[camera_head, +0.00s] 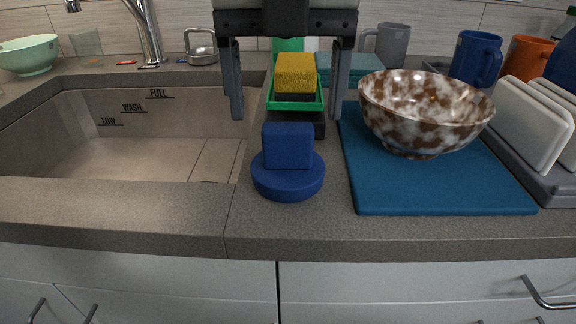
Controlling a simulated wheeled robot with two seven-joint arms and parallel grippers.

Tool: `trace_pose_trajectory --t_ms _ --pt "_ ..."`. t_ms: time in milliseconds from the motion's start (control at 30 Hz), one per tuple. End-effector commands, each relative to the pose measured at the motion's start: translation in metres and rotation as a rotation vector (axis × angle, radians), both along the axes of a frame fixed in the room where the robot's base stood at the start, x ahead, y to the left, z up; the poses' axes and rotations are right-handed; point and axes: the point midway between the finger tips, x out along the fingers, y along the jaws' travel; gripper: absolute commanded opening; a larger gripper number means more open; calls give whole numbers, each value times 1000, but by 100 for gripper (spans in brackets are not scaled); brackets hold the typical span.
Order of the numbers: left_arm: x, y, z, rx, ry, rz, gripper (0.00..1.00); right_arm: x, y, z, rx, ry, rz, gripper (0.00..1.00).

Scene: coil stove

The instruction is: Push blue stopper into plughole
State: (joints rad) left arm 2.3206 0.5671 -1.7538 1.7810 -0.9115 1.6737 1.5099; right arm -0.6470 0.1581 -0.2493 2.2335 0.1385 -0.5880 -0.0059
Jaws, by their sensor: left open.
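The blue stopper (288,174) stands upright on the grey counter (240,222), just right of the sink (150,150). It has a round base and a block-shaped handle on top. My left gripper (287,112) is above and behind it, pointing down. Its two fingers are wide apart and nothing is between them. The gripper does not appear to touch the stopper. My right gripper is not in view.
A yellow sponge (295,72) sits in a green holder (297,106) behind the stopper. A brown-speckled bowl (425,110) stands on a blue mat (440,190) at right. A faucet (149,32) stands behind the sink. A green bowl (28,55) is at far left.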

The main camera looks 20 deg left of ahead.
Motion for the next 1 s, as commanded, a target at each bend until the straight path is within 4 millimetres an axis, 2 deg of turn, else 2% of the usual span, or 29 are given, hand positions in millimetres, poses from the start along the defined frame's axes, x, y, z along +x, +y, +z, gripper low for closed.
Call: trace_pose_trajectory --t_ms 233,500,800,833,1000 --pt "1 0 -19 -1 2 0 76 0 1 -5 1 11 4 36" --pt "6 1 -57 0 1 -1 76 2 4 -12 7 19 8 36" --pt "6 0 -62 -2 0 -1 76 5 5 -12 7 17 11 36" --pt "6 0 -62 -2 0 -1 74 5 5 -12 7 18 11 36" --pt "6 1 -62 -1 1 -1 27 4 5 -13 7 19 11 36"
